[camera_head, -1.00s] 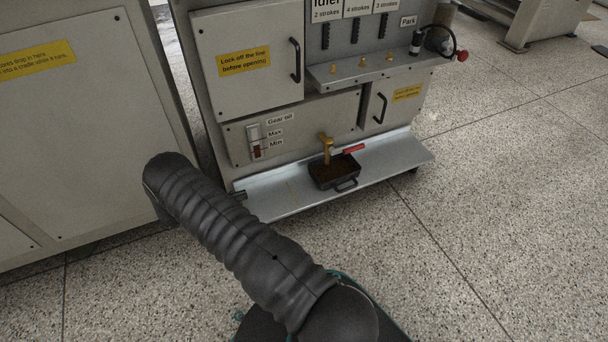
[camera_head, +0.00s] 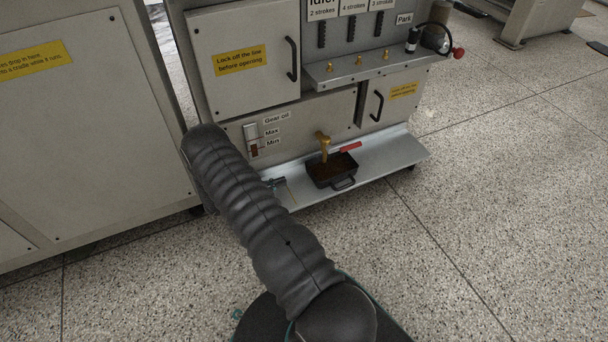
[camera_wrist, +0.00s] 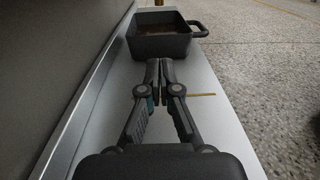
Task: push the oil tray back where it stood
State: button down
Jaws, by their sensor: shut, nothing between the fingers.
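The oil tray (camera_head: 331,175) is a dark, open box with brown oil in it and a handle on its front side. It sits on the grey metal shelf (camera_head: 385,160) under a brass tap (camera_head: 323,143) with a red lever. In the wrist view the oil tray (camera_wrist: 160,44) is straight ahead, its handle to the right. My gripper (camera_wrist: 159,64) is shut and empty, low over the shelf, with its fingertips just short of the tray's near wall; I cannot tell whether they touch. In the head view my gripper (camera_head: 282,182) is left of the tray, partly hidden by my arm.
A gear oil gauge (camera_head: 252,140) is on the panel behind the shelf. A thin yellow mark (camera_wrist: 201,95) lies on the shelf right of my fingers. The shelf's back lip (camera_wrist: 95,85) and cabinet wall are close on the left. Open speckled floor (camera_head: 470,230) lies in front.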

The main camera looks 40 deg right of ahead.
jog(key=x, duration=0.9)
jog(key=shift+d, duration=0.1)
jog(key=shift+s, duration=0.1)
